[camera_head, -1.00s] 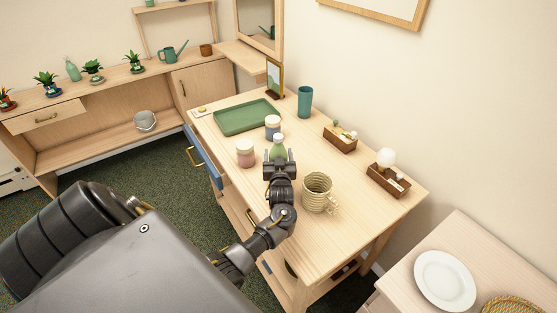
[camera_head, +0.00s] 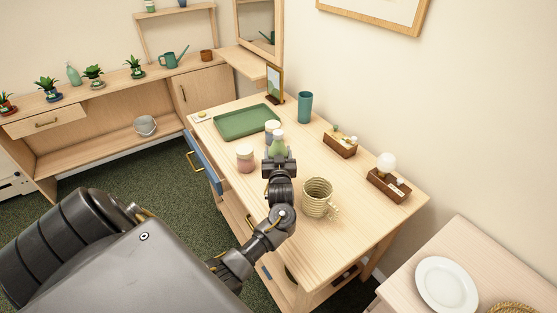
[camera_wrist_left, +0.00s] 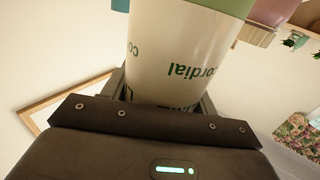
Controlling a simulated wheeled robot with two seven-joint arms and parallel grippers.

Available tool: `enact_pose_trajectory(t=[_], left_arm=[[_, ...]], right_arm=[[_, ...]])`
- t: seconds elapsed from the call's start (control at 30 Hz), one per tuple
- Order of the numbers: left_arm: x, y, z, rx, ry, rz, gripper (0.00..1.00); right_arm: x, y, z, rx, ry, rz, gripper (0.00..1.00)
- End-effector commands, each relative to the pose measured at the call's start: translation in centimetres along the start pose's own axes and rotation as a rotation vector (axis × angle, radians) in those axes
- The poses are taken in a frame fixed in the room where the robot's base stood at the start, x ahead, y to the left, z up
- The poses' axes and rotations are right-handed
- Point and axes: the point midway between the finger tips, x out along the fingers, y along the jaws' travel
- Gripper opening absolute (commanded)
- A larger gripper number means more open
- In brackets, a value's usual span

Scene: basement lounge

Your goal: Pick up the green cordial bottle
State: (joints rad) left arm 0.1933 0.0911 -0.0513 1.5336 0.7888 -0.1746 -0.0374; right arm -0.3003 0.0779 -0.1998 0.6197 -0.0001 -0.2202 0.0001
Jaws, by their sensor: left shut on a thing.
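My left gripper (camera_head: 278,162) is shut on the bottle's body. The bottle's lower part is hidden by the gripper in the head view, so I cannot tell how far its base is from the table. My right gripper is not in view.
A blue drawer (camera_head: 204,162) is partly open.

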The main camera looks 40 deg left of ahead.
Motion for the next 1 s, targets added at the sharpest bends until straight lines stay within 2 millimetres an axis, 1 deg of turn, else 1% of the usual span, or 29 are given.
enact_pose_trajectory(t=[0.03, 0.27, 0.4, 0.6, 0.8, 1.0], left_arm=[[-0.6, -0.8, -0.8, -0.002, 0.003, -0.002, 0.15], [-3.2, -3.7, -5.5, -0.004, 0.005, -0.002, 0.15], [-5.3, -6.2, -6.6, -0.001, 0.001, -0.002, 0.15], [-7.7, -8.8, -8.3, 0.0, 0.001, -0.001, 0.15], [-8.8, -10.1, -9.2, 0.002, 0.001, -0.002, 0.15], [-9.0, -10.4, -9.4, 0.002, 0.001, -0.002, 0.15]], right_arm=[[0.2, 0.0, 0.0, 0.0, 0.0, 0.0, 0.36], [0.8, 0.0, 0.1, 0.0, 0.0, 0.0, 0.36], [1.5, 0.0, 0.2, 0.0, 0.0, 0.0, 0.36], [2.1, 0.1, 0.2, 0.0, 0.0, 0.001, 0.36], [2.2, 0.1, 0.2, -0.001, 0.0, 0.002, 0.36], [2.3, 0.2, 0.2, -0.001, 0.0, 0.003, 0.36]])
